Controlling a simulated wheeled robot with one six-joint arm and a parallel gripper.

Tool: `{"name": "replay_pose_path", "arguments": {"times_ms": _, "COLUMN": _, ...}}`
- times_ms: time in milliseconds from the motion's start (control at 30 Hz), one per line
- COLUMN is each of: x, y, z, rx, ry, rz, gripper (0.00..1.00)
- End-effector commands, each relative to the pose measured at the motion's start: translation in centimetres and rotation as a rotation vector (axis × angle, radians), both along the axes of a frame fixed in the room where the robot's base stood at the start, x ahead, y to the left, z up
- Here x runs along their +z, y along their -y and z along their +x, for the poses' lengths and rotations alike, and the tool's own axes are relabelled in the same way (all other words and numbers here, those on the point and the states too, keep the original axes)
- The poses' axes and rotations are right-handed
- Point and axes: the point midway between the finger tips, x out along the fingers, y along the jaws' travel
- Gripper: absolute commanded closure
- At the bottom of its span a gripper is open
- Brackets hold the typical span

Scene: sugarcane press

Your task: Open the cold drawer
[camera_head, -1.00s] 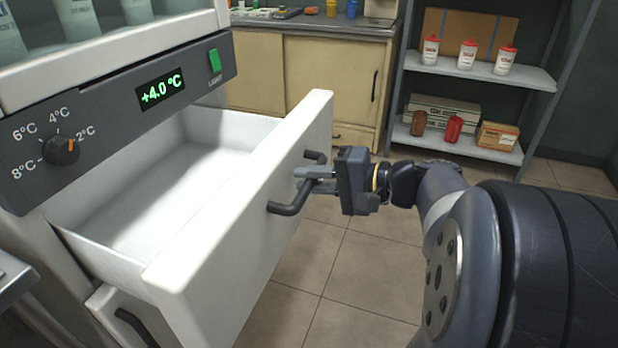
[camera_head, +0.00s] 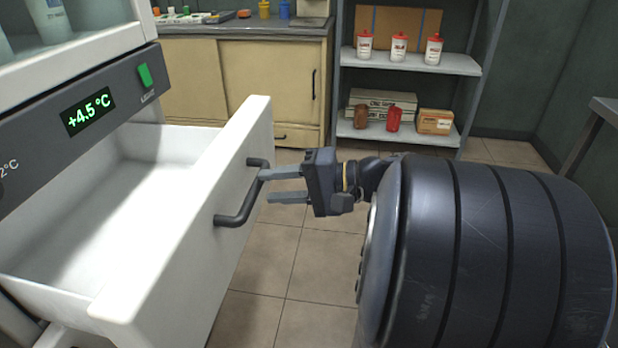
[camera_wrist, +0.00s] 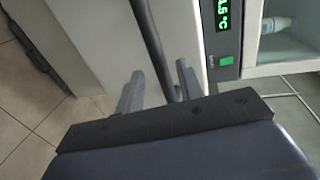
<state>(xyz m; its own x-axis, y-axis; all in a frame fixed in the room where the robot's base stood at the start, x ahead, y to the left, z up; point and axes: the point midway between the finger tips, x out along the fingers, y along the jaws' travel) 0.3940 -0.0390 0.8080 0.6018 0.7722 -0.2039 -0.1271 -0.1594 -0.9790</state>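The cold drawer (camera_head: 185,265) is pulled out of the white fridge, its empty white inside showing in the head view. Its dark bar handle (camera_head: 248,203) is on the front panel. My gripper (camera_head: 266,185) is open just right of the handle. Its two fingers are apart, with the upper tip close to the handle's upper end; whether it touches is unclear. In the wrist view the handle (camera_wrist: 153,40) runs down between the open fingers of my gripper (camera_wrist: 160,70), with gaps on both sides. The drawer front (camera_wrist: 90,40) lies beyond.
A panel above the drawer has a green display (camera_head: 87,111) reading +4.5 °C and a green switch (camera_head: 145,76). A beige cabinet (camera_head: 195,90) and a shelf rack (camera_head: 415,62) with bottles stand behind. Tiled floor (camera_head: 265,260) is clear beside the drawer. A table edge (camera_head: 603,108) is at right.

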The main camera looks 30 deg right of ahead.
Motion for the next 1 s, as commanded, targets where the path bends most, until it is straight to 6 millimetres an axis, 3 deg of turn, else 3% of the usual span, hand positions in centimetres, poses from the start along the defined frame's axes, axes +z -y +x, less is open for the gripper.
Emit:
{"name": "replay_pose_path", "arguments": {"times_ms": 200, "x": 0.9, "y": 2.9, "z": -2.1, "rx": -0.005, "ry": 0.000, "rz": 0.001, "gripper": 0.65}}
{"name": "replay_pose_path", "arguments": {"times_ms": 400, "x": 1.2, "y": 4.4, "z": -3.4, "rx": -0.002, "ry": 0.000, "rz": 0.000, "gripper": 0.65}}
{"name": "replay_pose_path", "arguments": {"times_ms": 1000, "x": 1.3, "y": 4.9, "z": -3.9, "rx": 0.001, "ry": 0.000, "rz": 0.000, "gripper": 0.65}}
